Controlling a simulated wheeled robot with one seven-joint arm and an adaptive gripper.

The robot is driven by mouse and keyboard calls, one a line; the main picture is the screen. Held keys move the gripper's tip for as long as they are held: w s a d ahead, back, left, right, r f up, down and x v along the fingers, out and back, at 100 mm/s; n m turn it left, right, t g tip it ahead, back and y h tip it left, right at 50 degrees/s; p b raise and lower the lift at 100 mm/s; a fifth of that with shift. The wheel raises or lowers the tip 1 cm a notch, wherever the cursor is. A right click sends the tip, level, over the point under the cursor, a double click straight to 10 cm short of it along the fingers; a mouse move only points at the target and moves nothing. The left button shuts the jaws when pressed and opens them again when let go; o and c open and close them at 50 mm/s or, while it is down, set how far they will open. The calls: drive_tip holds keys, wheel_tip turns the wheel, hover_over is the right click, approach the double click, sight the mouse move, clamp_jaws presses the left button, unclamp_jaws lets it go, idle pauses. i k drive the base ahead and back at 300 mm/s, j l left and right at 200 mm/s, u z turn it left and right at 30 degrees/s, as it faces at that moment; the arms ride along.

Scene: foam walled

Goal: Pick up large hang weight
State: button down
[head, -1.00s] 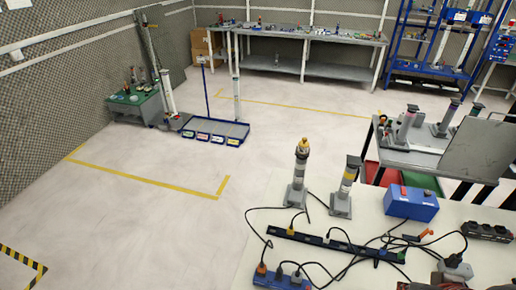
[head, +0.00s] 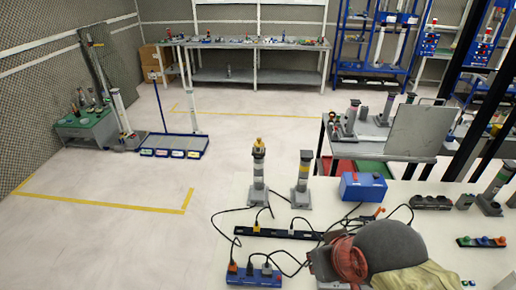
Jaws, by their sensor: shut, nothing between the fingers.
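I cannot pick out a large hang weight for certain in the head view. The nearest upright items are two grey posts on the white table. The left post (head: 259,178) has a banded column and a yellowish tip. The right post (head: 302,180) has a yellow band and a dark top. Both stand upright on grey bases. My gripper is not in view.
The white table (head: 225,195) carries a blue box (head: 362,187), a black power strip (head: 280,233), tangled cables, a blue socket block (head: 254,276) and a dark rounded object (head: 395,248) with red part. A grey bench (head: 262,76) stands behind. Open floor (head: 100,220) lies left.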

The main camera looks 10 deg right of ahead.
sight(259, 146)
drive_tip(key=i+j, duration=0.1)
drive_tip(key=j, duration=0.3)
drive_tip(key=i+j, duration=0.1)
drive_tip(key=j, duration=0.3)
drive_tip(key=i+j, duration=0.15)
drive_tip(key=j, duration=0.25)
